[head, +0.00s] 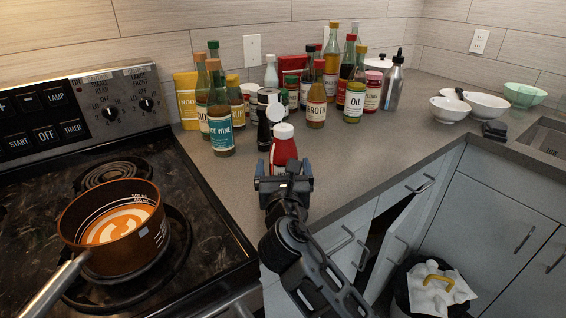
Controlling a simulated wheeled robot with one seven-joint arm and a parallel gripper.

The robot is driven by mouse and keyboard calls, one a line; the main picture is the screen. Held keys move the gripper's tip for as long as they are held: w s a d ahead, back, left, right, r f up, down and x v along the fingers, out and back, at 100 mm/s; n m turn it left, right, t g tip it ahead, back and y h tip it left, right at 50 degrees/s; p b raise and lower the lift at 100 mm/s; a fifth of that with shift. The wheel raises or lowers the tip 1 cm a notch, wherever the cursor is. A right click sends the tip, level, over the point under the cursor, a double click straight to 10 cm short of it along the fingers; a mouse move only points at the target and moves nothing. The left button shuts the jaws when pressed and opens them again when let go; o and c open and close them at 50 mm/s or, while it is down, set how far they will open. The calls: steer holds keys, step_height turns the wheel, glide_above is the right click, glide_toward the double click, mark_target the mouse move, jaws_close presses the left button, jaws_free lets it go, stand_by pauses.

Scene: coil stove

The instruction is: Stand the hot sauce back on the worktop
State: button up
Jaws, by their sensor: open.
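A red bottle with a white cap (283,152) looks upright on the grey worktop (350,145), to the right of the stove. It may be the hot sauce; I see no readable label on it. My gripper (284,178) is open in front of the bottle and hides its lower part. I cannot tell whether the fingers touch the bottle or whether its base rests on the worktop.
Close behind stand a dark pepper mill (264,120), a wine bottle (219,115) and several other bottles and jars. A copper pot (112,228) sits on the stove at left. White bowls (487,106) stand at right. The worktop right of my gripper is clear.

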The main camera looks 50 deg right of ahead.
steer(key=v, duration=0.8)
steer(key=shift+s+a+b, duration=0.25)
steer(key=shift+b, duration=0.1)
steer(key=shift+c, duration=0.2)
stand_by(1.5)
